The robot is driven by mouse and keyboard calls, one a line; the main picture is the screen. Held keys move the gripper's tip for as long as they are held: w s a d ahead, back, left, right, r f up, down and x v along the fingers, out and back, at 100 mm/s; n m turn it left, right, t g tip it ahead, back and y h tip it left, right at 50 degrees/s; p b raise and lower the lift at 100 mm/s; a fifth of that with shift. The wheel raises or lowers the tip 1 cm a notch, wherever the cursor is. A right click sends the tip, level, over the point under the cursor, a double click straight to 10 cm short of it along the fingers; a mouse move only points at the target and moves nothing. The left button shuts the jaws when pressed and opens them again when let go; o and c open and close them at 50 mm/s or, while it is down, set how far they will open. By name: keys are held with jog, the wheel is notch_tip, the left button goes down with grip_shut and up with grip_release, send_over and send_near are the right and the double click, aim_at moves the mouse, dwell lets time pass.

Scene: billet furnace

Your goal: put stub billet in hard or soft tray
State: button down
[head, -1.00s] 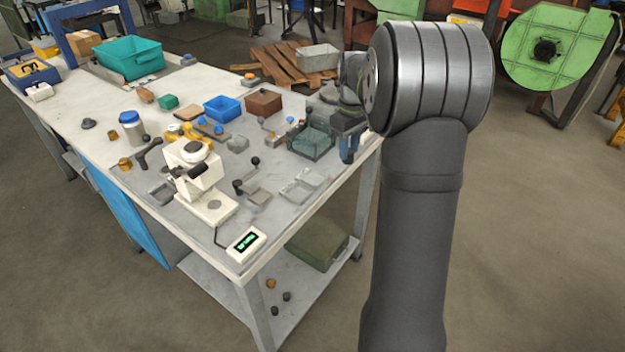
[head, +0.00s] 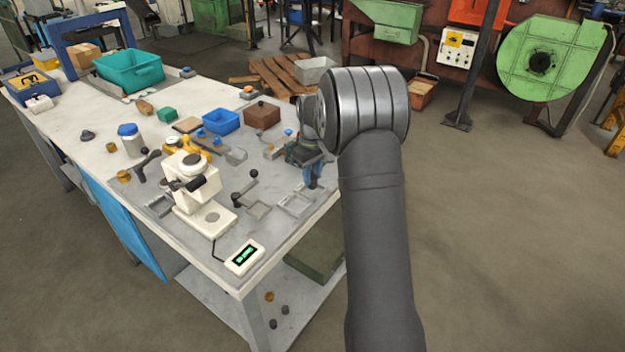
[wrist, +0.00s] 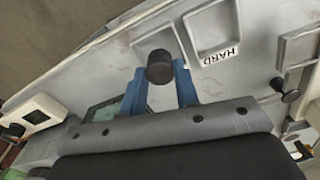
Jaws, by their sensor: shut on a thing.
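My gripper (wrist: 160,92) has two blue fingers, shut on a dark, round-ended stub billet (wrist: 160,67) held above the bench. In the head view my gripper (head: 313,178) hangs over the bench's right edge area, pointing down; the billet cannot be made out there. A grey square tray (wrist: 212,28) marked HARD lies just up and right of the billet in the wrist view, and its floor looks empty.
A lever with a black knob (wrist: 287,90) stands right of the HARD tray. A white tester (head: 205,200) and a readout box (head: 244,257) stand toward the bench's front. The bench edge is close by.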

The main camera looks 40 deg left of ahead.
aim_at(312, 177)
jog(key=shift+f, duration=1.1)
jog(key=shift+f, duration=0.2)
jog(key=c, duration=1.1)
grip_release()
notch_tip(312, 177, up, 12)
jog(key=shift+r, duration=0.2)
